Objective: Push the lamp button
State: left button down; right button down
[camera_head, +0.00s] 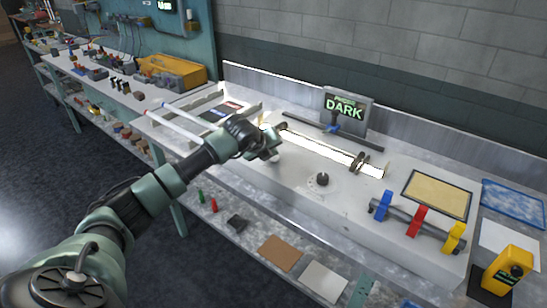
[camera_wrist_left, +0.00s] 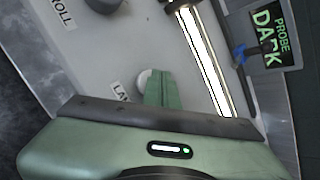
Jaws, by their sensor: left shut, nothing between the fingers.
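The lamp button (camera_wrist_left: 144,78) is a pale round cap on the grey bench top, beside a partly hidden label (camera_wrist_left: 122,92) reading "LA". It also shows as a small pale shape just under my left gripper in the head view (camera_head: 275,160). My left gripper (camera_head: 272,150) is shut and empty. In the left wrist view its green fingers (camera_wrist_left: 161,88) overlap the button's right side. I cannot tell whether they touch it or whether it is pressed in. My right gripper is not in view.
A bright white glass tube (camera_head: 325,150) lies in holders behind the button. A screen (camera_head: 346,109) reads "DARK". A black knob (camera_head: 321,180) stands to the right. Blue, red and yellow clips (camera_head: 417,220) are at the front right. Two pale rods (camera_head: 181,122) lie left.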

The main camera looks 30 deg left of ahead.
aim_at(273, 159)
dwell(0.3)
pick_arm(q)
jog(key=shift+r, duration=0.6)
notch_tip(273, 159, up, 6)
jog(key=p, duration=0.2)
dwell(0.4)
jog(key=shift+d, duration=0.1)
